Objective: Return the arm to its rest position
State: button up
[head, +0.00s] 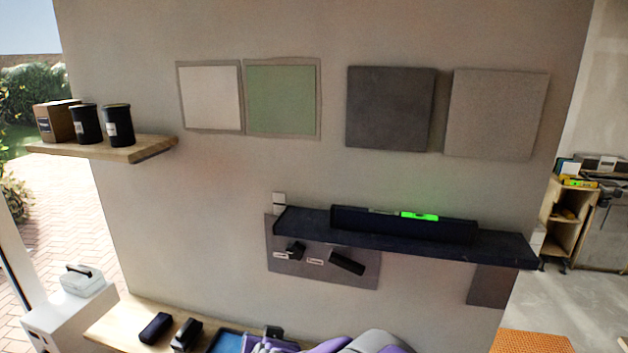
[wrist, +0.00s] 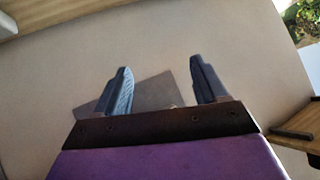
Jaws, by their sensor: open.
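My gripper (wrist: 166,88) shows in the wrist view with its two dark fingers spread apart and nothing between them. Behind the fingers is the plain wall with a grey panel (wrist: 150,95) on it. In the head view, purple and grey parts of my arm (head: 330,346) show at the bottom edge, low in front of the wooden bench. The fingers cannot be made out in the head view.
A dark wall shelf (head: 400,245) holds a long dark box with a bright green level (head: 419,216). Four tiles hang above, including a green tile (head: 282,97). A wooden shelf (head: 130,150) with dark jars juts out at left. Dark blocks lie on the bench (head: 108,322).

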jog(key=s+d+f+g+h+b, duration=0.1)
jog(key=s+d+g, duration=0.3)
jog(key=s+d, duration=0.4)
jog(key=s+d+f+g+h+b, duration=0.1)
jog(key=s+d+f+g+b, duration=0.2)
jog(key=s+d, duration=0.4)
jog(key=s+d+f+g+b, duration=0.3)
jog(key=s+d, duration=0.5)
jog(key=s, duration=0.7)
jog(key=shift+s+d+f+n+g+h, duration=0.15)
jog(key=shift+d+f+n+g+h, duration=0.25)
jog(key=shift+g, duration=0.5)
jog(key=shift+a+f, duration=0.1)
jog(key=shift+a, duration=0.05)
